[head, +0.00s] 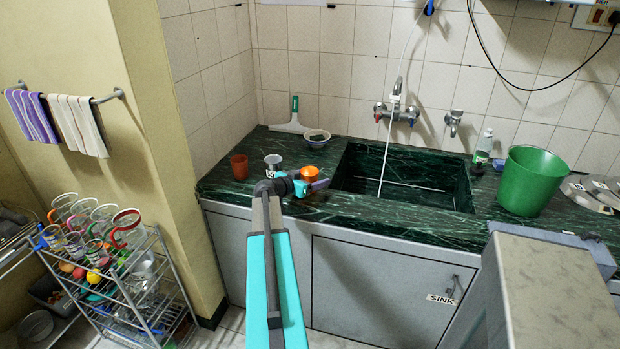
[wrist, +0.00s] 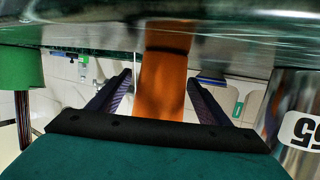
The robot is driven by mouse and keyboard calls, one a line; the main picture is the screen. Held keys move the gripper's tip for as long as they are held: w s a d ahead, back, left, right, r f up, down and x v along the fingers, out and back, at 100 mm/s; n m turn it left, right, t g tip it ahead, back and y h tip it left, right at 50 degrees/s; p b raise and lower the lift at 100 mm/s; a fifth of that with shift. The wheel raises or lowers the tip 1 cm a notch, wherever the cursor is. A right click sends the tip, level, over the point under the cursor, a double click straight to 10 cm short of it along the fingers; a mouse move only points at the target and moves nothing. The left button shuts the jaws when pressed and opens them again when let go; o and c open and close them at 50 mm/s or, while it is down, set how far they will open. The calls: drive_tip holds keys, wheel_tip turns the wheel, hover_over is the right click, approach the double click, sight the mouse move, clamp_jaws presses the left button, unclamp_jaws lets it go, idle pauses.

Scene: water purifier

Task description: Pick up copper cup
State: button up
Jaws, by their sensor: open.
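An orange, copper-coloured cup (head: 309,172) stands on the dark green counter, left of the sink. My gripper (head: 311,184) is low over the counter at this cup, partly hiding its lower part in the head view. In the wrist view, which appears upside down, the orange cup (wrist: 161,88) lies between the two spread fingers of my gripper (wrist: 160,78). Gaps show on both sides of the cup, so the jaws are open around it and not closed on it. A darker reddish-brown cup (head: 239,167) stands farther left on the counter.
A steel cup (head: 273,160) with a label stands close left of the orange cup; it also shows in the wrist view (wrist: 291,110). A small bowl (head: 317,136) and a squeegee (head: 292,122) are behind. The sink (head: 400,180) and green bucket (head: 531,181) are to the right.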

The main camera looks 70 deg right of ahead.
drive_tip(key=shift+x, duration=0.95)
drive_tip(key=shift+c, duration=0.4)
drive_tip(key=c, duration=1.2)
drive_tip(key=shift+r, duration=0.15)
drive_tip(key=shift+r+b, duration=0.35)
drive_tip(key=shift+r, duration=0.75)
drive_tip(key=s+a+r+b, duration=0.1)
drive_tip(key=a, duration=0.4)
drive_tip(key=s+a+b, duration=0.1)
drive_tip(key=a+b, duration=0.1)
drive_tip(key=a, duration=0.3)
drive_tip(key=s+a+r+b, duration=0.1)
drive_tip(key=a, duration=0.4)
drive_tip(key=shift+s+a+r, duration=0.15)
drive_tip(key=shift+a+r, duration=0.15)
drive_tip(key=shift+a, duration=0.1)
